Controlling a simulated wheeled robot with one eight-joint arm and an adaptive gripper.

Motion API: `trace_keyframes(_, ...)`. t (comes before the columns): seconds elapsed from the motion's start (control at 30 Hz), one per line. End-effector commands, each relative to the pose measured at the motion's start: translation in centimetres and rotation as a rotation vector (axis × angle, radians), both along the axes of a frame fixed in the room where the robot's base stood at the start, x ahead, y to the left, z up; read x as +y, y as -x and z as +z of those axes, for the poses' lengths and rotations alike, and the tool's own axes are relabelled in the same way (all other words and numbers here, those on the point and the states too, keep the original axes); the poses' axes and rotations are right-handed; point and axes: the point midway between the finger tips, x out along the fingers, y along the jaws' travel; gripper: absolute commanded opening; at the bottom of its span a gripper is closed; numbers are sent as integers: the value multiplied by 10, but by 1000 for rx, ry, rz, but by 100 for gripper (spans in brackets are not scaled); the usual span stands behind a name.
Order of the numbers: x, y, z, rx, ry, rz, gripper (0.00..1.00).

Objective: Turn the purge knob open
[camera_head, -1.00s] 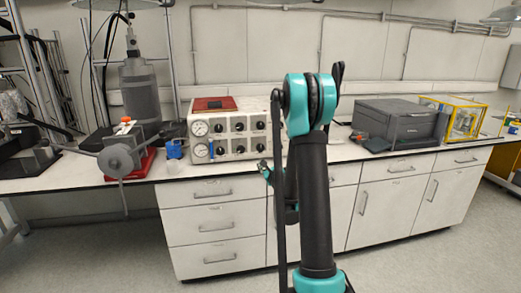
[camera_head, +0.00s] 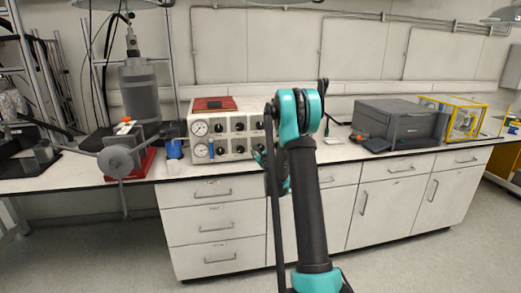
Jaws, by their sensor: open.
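The control panel (camera_head: 225,156) is a light box with a red-brown top. It stands on the bench left of my arm. Two round gauges, at the upper left (camera_head: 200,128) and lower left (camera_head: 201,150), sit beside several black knobs in two rows. Labels are too small to read, so I cannot tell which knob is the purge knob. My gripper (camera_head: 259,155) shows only as a small teal and dark end at the panel's lower right, mostly hidden behind my arm. I cannot tell whether it touches a knob. Its jaws are open, with nothing seen in them.
A grey device with a round hub (camera_head: 115,161) and a red base stands left of the panel, with a blue item (camera_head: 174,149) between them. A dark grey printer-like box (camera_head: 402,122) and a yellow-framed case (camera_head: 466,120) stand to the right. Drawers (camera_head: 214,226) lie below.

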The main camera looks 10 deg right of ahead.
Motion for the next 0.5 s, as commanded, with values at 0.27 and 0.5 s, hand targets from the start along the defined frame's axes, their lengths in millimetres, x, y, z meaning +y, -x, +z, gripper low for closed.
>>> trace_keyframes(0.27, 0, 0, 0, 0, 0, 0, 52)
trace_keyframes(0.5, 0, 0, 0, 0, 0, 0, 22)
